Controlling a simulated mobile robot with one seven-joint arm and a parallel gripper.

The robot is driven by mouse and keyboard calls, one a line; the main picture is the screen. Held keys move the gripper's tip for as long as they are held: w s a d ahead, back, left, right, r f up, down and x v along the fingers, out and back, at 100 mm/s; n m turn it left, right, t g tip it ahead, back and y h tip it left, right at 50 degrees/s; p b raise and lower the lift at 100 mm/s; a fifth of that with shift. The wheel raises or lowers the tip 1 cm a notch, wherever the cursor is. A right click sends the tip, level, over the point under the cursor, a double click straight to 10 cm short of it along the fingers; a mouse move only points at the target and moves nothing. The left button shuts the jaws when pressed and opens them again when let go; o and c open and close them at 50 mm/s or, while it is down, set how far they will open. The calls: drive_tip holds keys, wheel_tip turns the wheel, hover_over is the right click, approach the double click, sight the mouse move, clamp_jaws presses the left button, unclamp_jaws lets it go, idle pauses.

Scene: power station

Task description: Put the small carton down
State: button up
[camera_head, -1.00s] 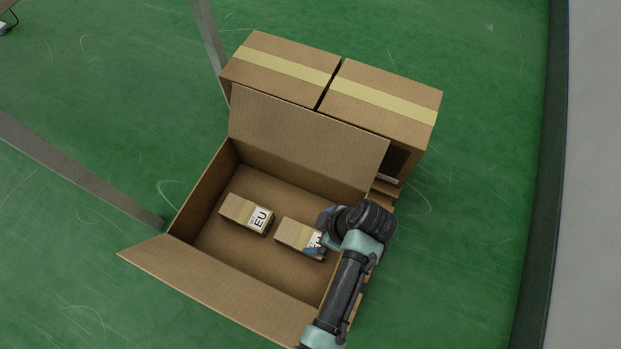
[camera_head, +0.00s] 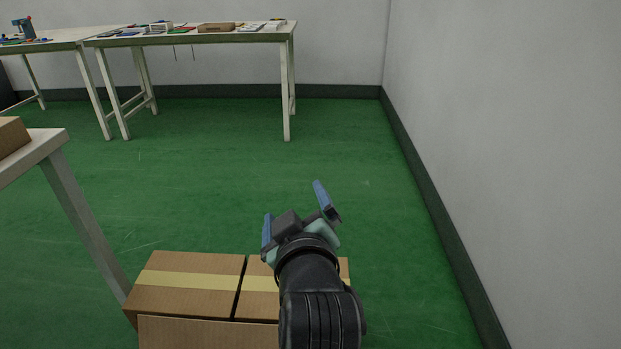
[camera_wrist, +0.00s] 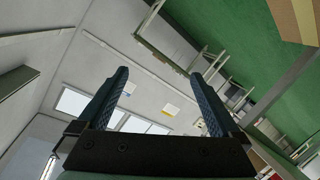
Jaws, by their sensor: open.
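My gripper (camera_head: 293,212) is raised above the closed cartons in the head view, with its two blue fingers spread apart. In the wrist view the fingers (camera_wrist: 160,100) are also wide apart, with nothing between them. The small cartons and the inside of the open box are out of view now. Only the top of a raised cardboard flap (camera_head: 205,333) shows at the bottom edge of the head view.
Two large taped cartons (camera_head: 190,283) stand side by side below my gripper. A white table (camera_head: 48,150) with a carton on it is at left. Work tables (camera_head: 200,40) stand at the back, a wall (camera_head: 490,150) at right. Green floor between is clear.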

drive_tip(key=s+d+r+m+t+h, duration=0.1)
drive_tip(key=s+r+m+t, duration=0.15)
drive_tip(key=r, duration=0.65)
drive_tip(key=s+r+m+t, duration=0.1)
drive_tip(key=s+r+t, duration=0.15)
drive_tip(key=r, duration=0.65)
drive_tip(key=s+r+m+t, duration=0.2)
drive_tip(key=s+r+t, duration=0.1)
drive_tip(key=s+r, duration=0.3)
drive_tip(key=s+d+r+m+t+h, duration=0.1)
drive_tip(key=s+r+t, duration=0.3)
drive_tip(key=r, duration=0.6)
drive_tip(key=shift+s+d+r+m, duration=0.2)
drive_tip(key=shift+s+r+m, duration=0.1)
drive_tip(key=shift+s+m, duration=0.7)
drive_tip(key=shift+s+r, duration=0.1)
drive_tip(key=shift+s, duration=0.05)
